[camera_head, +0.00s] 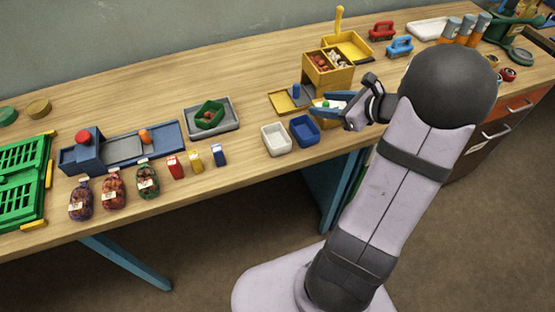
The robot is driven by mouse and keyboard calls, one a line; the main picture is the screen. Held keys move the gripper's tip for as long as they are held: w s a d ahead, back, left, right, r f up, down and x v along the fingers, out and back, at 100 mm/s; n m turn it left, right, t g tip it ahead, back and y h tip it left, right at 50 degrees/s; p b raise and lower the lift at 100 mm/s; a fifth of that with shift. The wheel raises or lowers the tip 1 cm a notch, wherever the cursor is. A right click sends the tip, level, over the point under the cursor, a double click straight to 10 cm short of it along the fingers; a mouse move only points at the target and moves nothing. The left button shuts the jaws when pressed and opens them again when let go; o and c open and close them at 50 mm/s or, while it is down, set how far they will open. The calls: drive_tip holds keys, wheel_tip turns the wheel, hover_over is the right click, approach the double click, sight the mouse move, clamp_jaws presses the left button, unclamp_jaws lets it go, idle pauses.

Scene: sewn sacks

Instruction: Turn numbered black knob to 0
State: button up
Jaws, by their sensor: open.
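I cannot make out a numbered black knob in this view. My gripper (328,104) is at the front of a yellow box (343,79) with red and white pieces in its top. Its blue fingers are open. A small green and white thing (325,103) shows by the fingers; I cannot tell whether they touch it. My wrist and arm hide part of the bench behind and to the right.
A white bin (276,140) and a blue bin (304,131) stand left of my gripper. Sacks (112,188), small cartons (196,160) and a green crate (22,178) lie farther left. Red (382,31) and blue (399,47) handled items stand at the back right.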

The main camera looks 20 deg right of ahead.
drive_tip(key=s+a+n+g, duration=0.1)
drive_tip(key=a+n, duration=0.1)
drive_tip(key=a, duration=0.1)
drive_tip(key=s+a+f+n+g+y, duration=0.1)
drive_tip(key=a+n, duration=0.1)
drive_tip(key=a, duration=0.1)
drive_tip(key=s+a+f+n+g, duration=0.1)
drive_tip(key=a+n, duration=0.1)
drive_tip(key=a, duration=0.2)
drive_tip(key=shift+s+f+g+y, duration=0.1)
drive_tip(key=shift+g+y, duration=0.2)
drive_tip(key=shift+g, duration=0.1)
drive_tip(key=s+a+f+n+g+p, duration=0.1)
drive_tip(key=s+a+f+n+g, duration=0.1)
drive_tip(key=s+a+n+g, duration=0.2)
drive_tip(key=shift+s+a+f+n+g+h, duration=0.35)
drive_tip(key=shift+s+a+n, duration=1.1)
drive_tip(key=shift+a+n, duration=0.6)
drive_tip(key=shift+d+r, duration=0.1)
drive_tip(key=shift+d, duration=0.1)
